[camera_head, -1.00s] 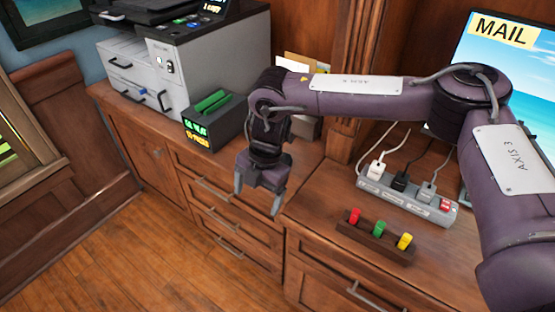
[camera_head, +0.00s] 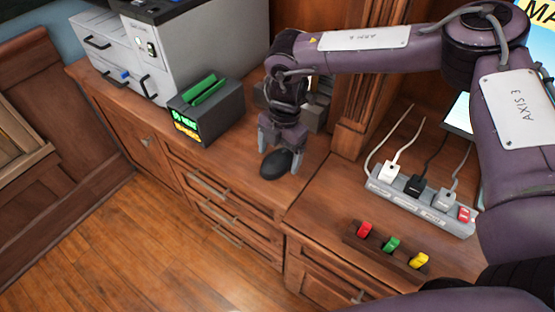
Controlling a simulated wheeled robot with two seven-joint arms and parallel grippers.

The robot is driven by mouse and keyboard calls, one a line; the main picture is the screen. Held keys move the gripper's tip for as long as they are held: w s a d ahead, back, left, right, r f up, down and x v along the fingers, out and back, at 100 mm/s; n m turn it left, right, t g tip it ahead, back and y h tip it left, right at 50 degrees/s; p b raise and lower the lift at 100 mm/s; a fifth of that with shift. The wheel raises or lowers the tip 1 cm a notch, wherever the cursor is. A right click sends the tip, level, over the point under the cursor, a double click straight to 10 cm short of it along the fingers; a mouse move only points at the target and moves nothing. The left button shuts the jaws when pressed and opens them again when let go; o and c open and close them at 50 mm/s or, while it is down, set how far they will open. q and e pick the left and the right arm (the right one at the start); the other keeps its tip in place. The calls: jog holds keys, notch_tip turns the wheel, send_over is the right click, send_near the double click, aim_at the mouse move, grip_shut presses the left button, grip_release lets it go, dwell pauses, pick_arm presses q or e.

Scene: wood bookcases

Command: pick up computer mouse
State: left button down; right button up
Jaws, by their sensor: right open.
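A dark computer mouse (camera_head: 275,165) lies on the wooden cabinet top, near its front edge. My right gripper (camera_head: 279,158) points down at the mouse with its fingers open. One finger is at the left and far side of the mouse and the other is just to its right. I cannot tell whether either finger touches it. My left gripper is not in view.
A black box with a green-lit display (camera_head: 207,110) stands left of the gripper, and a grey printer (camera_head: 195,50) behind it. To the right are a power strip (camera_head: 420,202) with plugs and a dark block with red, green and yellow switches (camera_head: 391,244).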

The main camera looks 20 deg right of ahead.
jog(key=shift+a+f, duration=0.1)
jog(key=shift+f, duration=0.55)
jog(key=c, duration=1.1)
jog(key=shift+r, duration=0.1)
